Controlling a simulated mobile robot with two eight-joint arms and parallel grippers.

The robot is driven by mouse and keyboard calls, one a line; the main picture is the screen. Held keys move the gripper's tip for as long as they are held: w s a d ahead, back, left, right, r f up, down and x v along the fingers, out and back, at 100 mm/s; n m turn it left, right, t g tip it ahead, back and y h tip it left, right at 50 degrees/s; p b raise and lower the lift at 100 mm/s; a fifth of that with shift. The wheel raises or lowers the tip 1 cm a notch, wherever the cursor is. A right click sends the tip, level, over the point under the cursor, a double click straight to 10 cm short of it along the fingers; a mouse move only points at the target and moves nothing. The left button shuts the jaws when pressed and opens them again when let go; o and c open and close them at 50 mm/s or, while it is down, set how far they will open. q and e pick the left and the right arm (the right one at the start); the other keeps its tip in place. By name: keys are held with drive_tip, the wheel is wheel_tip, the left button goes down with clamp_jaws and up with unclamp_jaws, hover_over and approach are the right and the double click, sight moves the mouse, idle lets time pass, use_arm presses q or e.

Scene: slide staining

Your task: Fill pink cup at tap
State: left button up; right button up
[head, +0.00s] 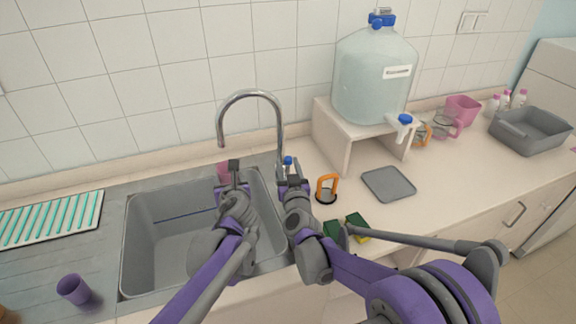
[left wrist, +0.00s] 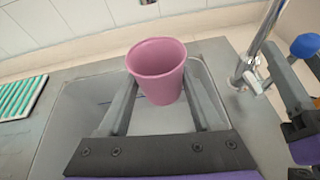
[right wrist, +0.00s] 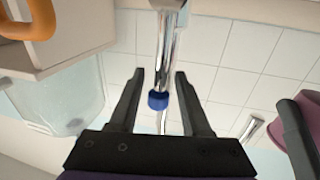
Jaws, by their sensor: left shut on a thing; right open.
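The pink cup (left wrist: 157,72) is upright between the fingers of my left gripper (left wrist: 158,95), which is shut on it above the sink. In the head view the cup (head: 223,172) is partly hidden by the gripper, below the spout of the chrome tap (head: 250,93). No water stream shows; I cannot tell whether the cup holds any. My right gripper (right wrist: 160,78) is open at the tap's base. The tap's blue-tipped handle (right wrist: 158,101) appears between its fingers; I cannot tell whether they touch. The cup (right wrist: 297,125) also shows at the right wrist view's edge.
The grey sink (head: 130,245) lies under my left arm. A purple cup (head: 73,289) stands left of it, near a striped rack (head: 50,218). Right of the tap are an orange-handled item (head: 327,188), sponges (head: 356,222), a grey tray (head: 388,184) and a water jug (head: 372,75) on a stand.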

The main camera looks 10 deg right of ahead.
drive_tip(key=c, duration=0.7)
clamp_jaws()
drive_tip(key=shift+w+r, duration=0.1)
drive_tip(key=shift+r, duration=0.05)
idle(0.7)
